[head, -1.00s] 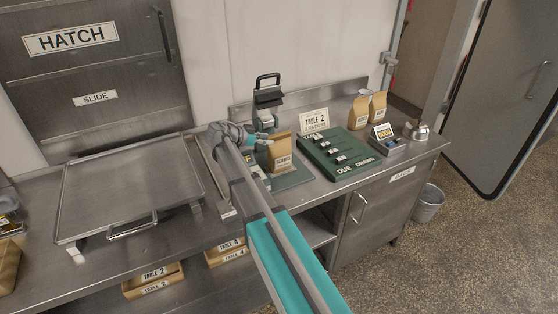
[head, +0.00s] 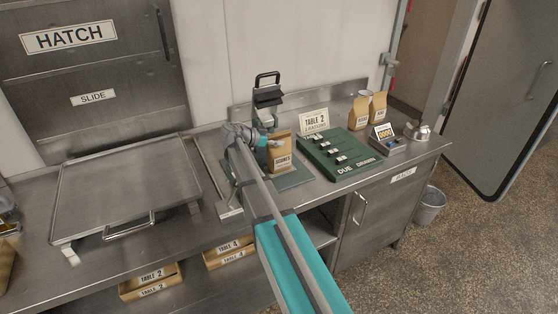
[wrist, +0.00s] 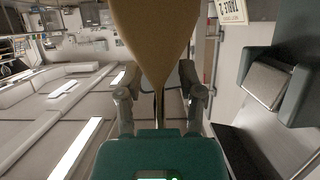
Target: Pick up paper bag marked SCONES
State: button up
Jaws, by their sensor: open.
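The brown paper bag marked SCONES (head: 281,158) stands upright on the green base of the scale-like stand on the steel counter. My gripper (head: 272,143) is at the bag's upper left in the head view. In the wrist view my gripper (wrist: 160,97) is open, with one finger on each side of the bag (wrist: 156,35), which fills the upper middle. Gaps show between the fingers and the bag's narrow lower part. The head view does not clearly show the far finger.
Behind the bag stands a dark-handled device (head: 267,97).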

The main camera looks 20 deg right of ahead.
grip_shut()
dwell(0.3)
jog(key=shift+r, duration=0.15)
dwell(0.4)
notch_tip(320, 180, up, 3)
jog(key=p, duration=0.3)
jog(key=shift+f, duration=0.2)
jog(key=s+d+r+p, duration=0.2)
jog(key=s+r+p, duration=0.8)
jog(key=s, duration=0.3)
jog(key=shift+s+d, duration=0.35)
jog(key=shift+s, duration=0.05)
